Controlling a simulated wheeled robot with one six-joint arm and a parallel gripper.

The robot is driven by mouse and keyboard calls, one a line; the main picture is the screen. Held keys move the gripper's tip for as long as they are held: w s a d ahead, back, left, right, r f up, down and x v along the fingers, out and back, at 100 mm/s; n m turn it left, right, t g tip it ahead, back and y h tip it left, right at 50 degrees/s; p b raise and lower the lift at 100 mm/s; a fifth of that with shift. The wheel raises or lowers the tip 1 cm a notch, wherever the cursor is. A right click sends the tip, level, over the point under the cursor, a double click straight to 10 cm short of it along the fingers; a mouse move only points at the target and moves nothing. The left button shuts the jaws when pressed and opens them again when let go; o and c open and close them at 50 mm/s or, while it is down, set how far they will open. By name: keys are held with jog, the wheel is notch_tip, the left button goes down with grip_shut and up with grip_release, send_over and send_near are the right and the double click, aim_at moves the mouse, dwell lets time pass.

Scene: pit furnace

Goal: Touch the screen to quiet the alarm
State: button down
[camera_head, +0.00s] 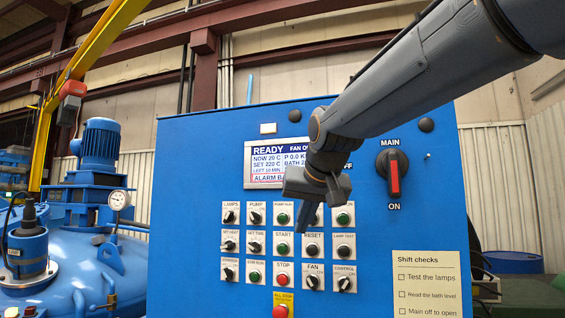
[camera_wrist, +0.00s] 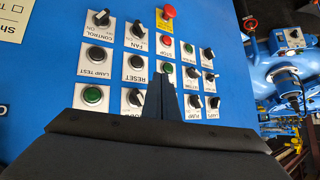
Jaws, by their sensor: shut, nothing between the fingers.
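The screen (camera_head: 265,160) is a small lit display high on the blue control panel (camera_head: 190,150). It reads READY at the top, and its bottom line, outlined in red, begins ALARM BA. My arm hides its right part. My gripper (camera_head: 302,229) is shut and empty, below and to the right of the screen, in front of the upper button rows. In the wrist view the shut fingers (camera_wrist: 160,80) overlap the buttons near RESET. The screen does not show there. I cannot tell the gap between fingertips and panel.
Labelled buttons and knobs fill the panel below the screen, with a red stop button (camera_head: 280,311) at the bottom. The MAIN switch (camera_head: 393,175) is at the right, above a Shift checks sheet (camera_head: 427,283). A blue furnace vessel (camera_head: 75,262) stands at left.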

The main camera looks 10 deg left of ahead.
aim_at(281, 157)
jog(key=s+a+r+y+p, duration=0.1)
jog(key=s+a+r, duration=0.1)
jog(key=r, duration=0.6)
jog(key=s+a+r+t+y, duration=0.1)
jog(key=s+a+r, duration=0.1)
jog(key=a+r, duration=0.3)
notch_tip(281, 157, up, 3)
jog(key=shift+r+n+p, duration=0.1)
jog(key=shift+n+p, duration=0.25)
jog(key=shift+n, duration=0.05)
jog(key=shift+w, duration=0.2)
jog(key=shift+w+d+p, duration=0.2)
jog(key=shift+w+p, duration=0.35)
jog(key=shift+w, duration=1.6)
jog(key=shift+w+d+p, duration=0.15)
jog(key=shift+w+p, duration=0.35)
jog(key=shift+w, duration=1.6)
jog(key=shift+w, duration=0.1)
jog(key=shift+w, duration=0.35)
jog(key=shift+w+p, duration=0.25)
jog(key=shift+p, duration=0.1)
jog(key=shift+s, duration=0.7)
